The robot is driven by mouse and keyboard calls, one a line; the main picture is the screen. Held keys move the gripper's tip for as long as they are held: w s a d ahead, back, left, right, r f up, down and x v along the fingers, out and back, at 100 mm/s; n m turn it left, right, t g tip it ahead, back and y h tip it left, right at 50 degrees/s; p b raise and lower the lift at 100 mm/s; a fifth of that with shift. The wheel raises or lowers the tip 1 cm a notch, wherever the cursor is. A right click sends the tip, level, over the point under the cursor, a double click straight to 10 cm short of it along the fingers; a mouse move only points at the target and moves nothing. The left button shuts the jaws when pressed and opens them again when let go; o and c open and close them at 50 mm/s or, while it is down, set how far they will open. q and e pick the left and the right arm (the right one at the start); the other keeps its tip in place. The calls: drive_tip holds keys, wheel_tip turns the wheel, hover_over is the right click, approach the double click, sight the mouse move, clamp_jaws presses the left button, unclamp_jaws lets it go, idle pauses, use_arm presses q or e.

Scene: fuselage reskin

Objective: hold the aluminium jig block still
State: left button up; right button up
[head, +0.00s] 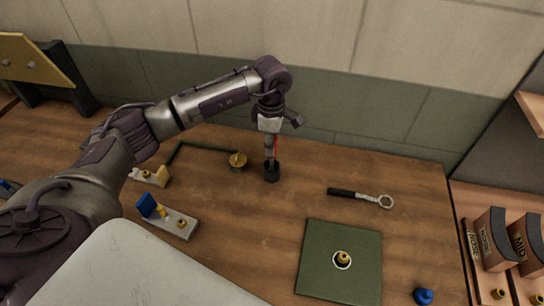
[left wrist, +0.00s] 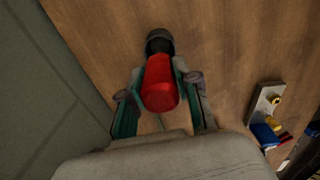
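A light grey metal block (head: 182,229), which looks like the aluminium jig block, lies on the bench with a blue piece and brass-coloured pieces on it. It also shows at the right of the left wrist view (left wrist: 262,100). No gripper touches it. My left gripper (head: 271,149) is well to the right of it and points down. In the left wrist view its fingers close on both sides of a red-handled object (left wrist: 160,85). The lower end of that object is at a black cup (head: 272,174); whether it is inside is unclear. My right gripper is not seen.
A second pale block (head: 150,179) with brass parts, partly behind my arm, and a brass knob (head: 238,161) are left of the cup. A ring-ended tool (head: 362,196), a green mat (head: 320,275) and a blue knob (head: 424,296) lie right. The wall stands close behind.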

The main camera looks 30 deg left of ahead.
use_arm(q)
drive_tip(key=shift+r+p, duration=1.85)
drive_tip(key=shift+r, duration=1.55)
clamp_jaws()
drive_tip(key=shift+r+p, duration=1.05)
drive_tip(key=shift+r, duration=1.1)
